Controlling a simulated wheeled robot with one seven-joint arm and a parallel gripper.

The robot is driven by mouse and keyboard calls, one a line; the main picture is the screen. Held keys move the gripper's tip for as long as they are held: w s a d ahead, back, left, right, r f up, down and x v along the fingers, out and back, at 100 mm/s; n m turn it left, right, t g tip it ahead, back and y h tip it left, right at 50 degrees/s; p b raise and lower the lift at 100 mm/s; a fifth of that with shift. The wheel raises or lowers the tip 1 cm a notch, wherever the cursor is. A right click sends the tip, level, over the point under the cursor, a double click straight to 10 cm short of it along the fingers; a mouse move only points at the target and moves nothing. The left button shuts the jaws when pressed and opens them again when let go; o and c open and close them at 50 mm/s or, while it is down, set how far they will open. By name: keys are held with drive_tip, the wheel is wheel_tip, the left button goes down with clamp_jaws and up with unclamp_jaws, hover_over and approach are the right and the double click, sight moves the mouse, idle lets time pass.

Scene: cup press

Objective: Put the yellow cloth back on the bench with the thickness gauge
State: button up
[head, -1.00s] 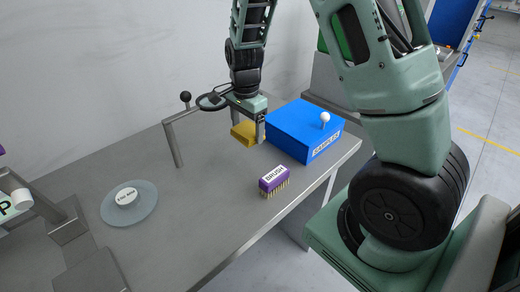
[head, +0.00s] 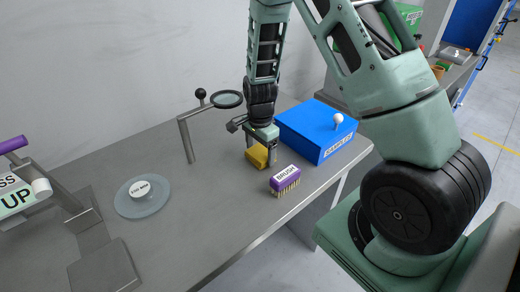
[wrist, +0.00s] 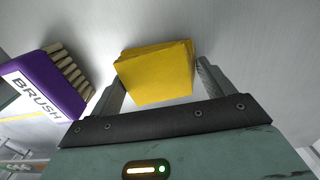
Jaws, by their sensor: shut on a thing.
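The yellow cloth (head: 257,158) looks like a small folded block. My gripper (head: 261,148) points down and is shut on it, at or just above the grey bench top (head: 225,205); I cannot tell if the cloth touches the bench. In the wrist view the cloth (wrist: 157,73) sits between the two fingers. A round disc (head: 142,207) with a white, gauge-like top piece (head: 139,188) lies on the left of the bench; its small lettering is hard to read, so I cannot be sure it is the thickness gauge.
The purple brush (head: 285,178) lies close in front and right of the cloth. The blue SAMPLES box (head: 318,130) stands behind to the right. A bent metal stand (head: 187,138) with a round lens (head: 228,99) is at the back left. Bench between disc and cloth is clear.

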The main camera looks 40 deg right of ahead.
sight(260, 152)
drive_tip(key=o, duration=1)
drive_tip(key=shift+f, duration=0.1)
drive_tip(key=shift+c, duration=0.2)
wheel_tip(260, 152, up, 12)
drive_tip(key=s+a+r+n+y, duration=0.1)
drive_tip(key=s+a+r+n, duration=0.1)
drive_tip(key=s+a+n, duration=0.45)
drive_tip(key=s+a+r+n, duration=0.1)
drive_tip(key=a+r+n, duration=0.15)
drive_tip(key=a, duration=0.65)
drive_tip(key=s+a+r+n, duration=0.1)
drive_tip(key=s+a+n, duration=0.3)
drive_tip(key=s+n, duration=0.4)
drive_tip(key=s+a+r+n, duration=0.1)
drive_tip(key=s+a+n, duration=0.4)
drive_tip(key=s+n, duration=0.3)
drive_tip(key=shift+s+r+b, duration=0.25)
drive_tip(key=shift+s+b, duration=0.15)
